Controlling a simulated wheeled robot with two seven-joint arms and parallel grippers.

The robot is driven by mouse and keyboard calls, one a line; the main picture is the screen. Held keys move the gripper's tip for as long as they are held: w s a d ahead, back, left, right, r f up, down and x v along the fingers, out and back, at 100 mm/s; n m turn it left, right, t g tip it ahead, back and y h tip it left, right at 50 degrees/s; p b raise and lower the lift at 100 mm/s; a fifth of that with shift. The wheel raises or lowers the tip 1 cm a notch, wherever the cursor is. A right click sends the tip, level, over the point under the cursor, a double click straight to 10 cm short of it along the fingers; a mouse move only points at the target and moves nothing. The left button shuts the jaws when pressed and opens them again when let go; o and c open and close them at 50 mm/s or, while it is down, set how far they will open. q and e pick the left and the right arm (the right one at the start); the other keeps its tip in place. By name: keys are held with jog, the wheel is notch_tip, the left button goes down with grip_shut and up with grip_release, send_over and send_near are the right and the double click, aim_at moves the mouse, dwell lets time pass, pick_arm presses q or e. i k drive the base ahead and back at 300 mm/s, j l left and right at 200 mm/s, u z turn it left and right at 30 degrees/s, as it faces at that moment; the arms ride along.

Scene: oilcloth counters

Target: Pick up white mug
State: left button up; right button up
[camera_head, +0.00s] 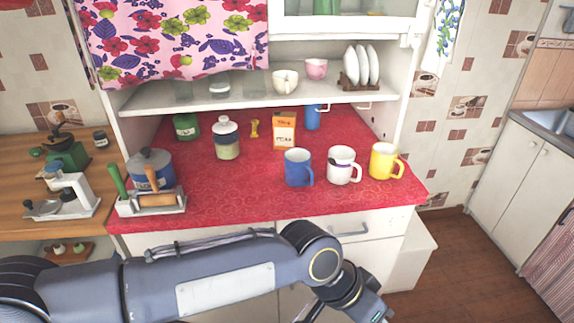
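The white mug (342,165) stands upright on the red oilcloth counter (235,190), between a blue mug (298,168) on its left and a yellow mug (384,161) on its right. Its handle points right. My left arm reaches in from the left across the front of the cabinet. My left gripper (352,301) is at the bottom edge, below and in front of the counter, apart from the mug. Its fingers are not clearly visible. My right gripper is not in view.
Behind the mugs are an orange carton (284,130), another blue mug (313,116) and a glass jar (227,138). A shelf (240,92) with cups and a plate rack (360,68) hangs over the back. The counter's front middle is clear.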

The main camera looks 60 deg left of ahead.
aim_at(341, 163)
jog(key=u, duration=1.75)
